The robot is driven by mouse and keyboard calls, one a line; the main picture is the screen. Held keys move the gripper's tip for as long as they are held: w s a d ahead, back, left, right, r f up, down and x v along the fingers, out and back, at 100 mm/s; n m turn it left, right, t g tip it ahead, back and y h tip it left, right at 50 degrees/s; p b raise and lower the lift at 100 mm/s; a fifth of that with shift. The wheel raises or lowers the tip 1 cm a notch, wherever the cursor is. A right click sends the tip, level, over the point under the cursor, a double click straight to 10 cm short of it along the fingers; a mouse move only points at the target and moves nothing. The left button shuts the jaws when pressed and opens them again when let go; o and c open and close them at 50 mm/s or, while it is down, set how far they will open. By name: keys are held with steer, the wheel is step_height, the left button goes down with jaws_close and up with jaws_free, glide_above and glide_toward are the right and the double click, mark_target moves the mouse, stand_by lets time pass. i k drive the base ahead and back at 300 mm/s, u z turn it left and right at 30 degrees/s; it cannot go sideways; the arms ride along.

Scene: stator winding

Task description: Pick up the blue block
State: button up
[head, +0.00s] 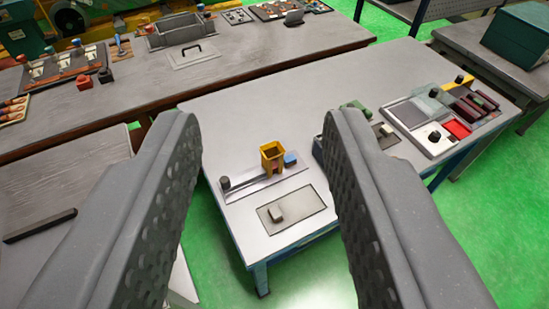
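A small blue block (290,159) sits on the light grey table (262,110), just right of a yellow open-topped box (271,156) and apparently close against it. Both are on or at a pale metal plate (262,182). My gripper (258,128) is open and empty, its two dark grey fingers wide apart in the foreground. The blue block shows between the fingers, well beyond and below them. The right finger hides part of the table and some items on it.
A black knob (225,182) stands left of the yellow box. A tray with red and dark parts (437,122) is at right. A long bench (140,90) stands behind left. The table's back middle is clear.

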mark_target(290, 160)
steer(key=u, duration=0.2)
steer(key=i, duration=1.2)
steer(key=z, duration=0.5)
